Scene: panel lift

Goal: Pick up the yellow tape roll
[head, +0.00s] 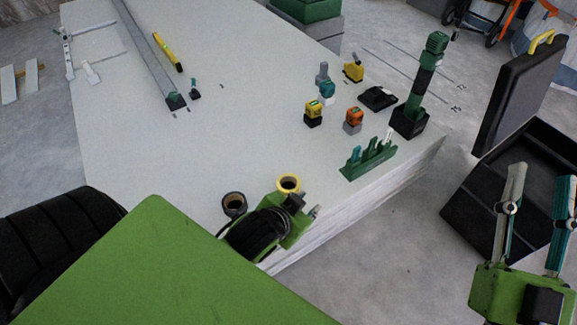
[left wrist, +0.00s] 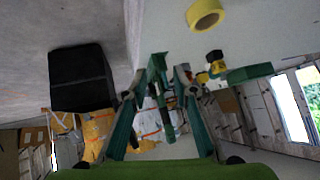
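The yellow tape roll (head: 288,183) lies on the white panel stack near its front edge, right of a dark tape roll (head: 234,204). In the left wrist view the yellow tape roll (left wrist: 205,14) shows at the top, beyond and right of the fingertips. My left gripper (head: 314,212) is beside the roll, in front of it and to the right, apart from it. In the left wrist view the left gripper (left wrist: 168,68) has a gap between its fingers and nothing in it. My right gripper (head: 542,175) is open and empty at the far right.
A green rack (head: 368,158), orange (head: 353,117) and yellow (head: 313,110) tools and a tall green-black tool (head: 425,80) stand on the panels (head: 240,130) to the right. An open black case (head: 530,165) is beyond the edge. The panel's middle is mostly clear.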

